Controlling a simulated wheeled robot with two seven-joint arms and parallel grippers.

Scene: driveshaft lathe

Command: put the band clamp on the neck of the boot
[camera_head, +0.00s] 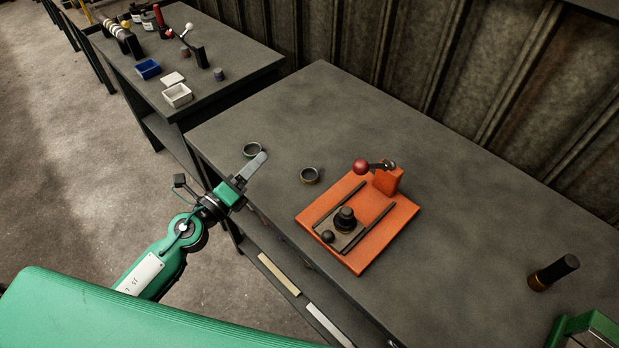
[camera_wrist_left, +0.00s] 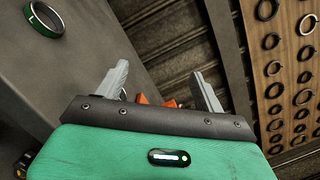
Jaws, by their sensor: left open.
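Two rings lie on the dark bench top: a green-edged ring (camera_head: 252,150) near the left edge and a dark, brass-toned ring (camera_head: 309,175) to its right. I cannot tell for sure which is the band clamp. A black stepped part (camera_head: 345,218), seemingly the boot, stands upright on the orange fixture. My left gripper (camera_head: 257,165) is open and empty, close to the green-edged ring. In the left wrist view its fingers (camera_wrist_left: 162,85) are apart, and the green-edged ring (camera_wrist_left: 42,20) lies off to the left. A green piece of my right arm shows at the lower right; its fingers are hidden.
The orange fixture (camera_head: 375,237) has two dark rails and a red-ball lever (camera_head: 361,167). A second table (camera_head: 235,70) at the back left holds small bins. A board of rings (camera_wrist_left: 285,70) shows in the wrist view.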

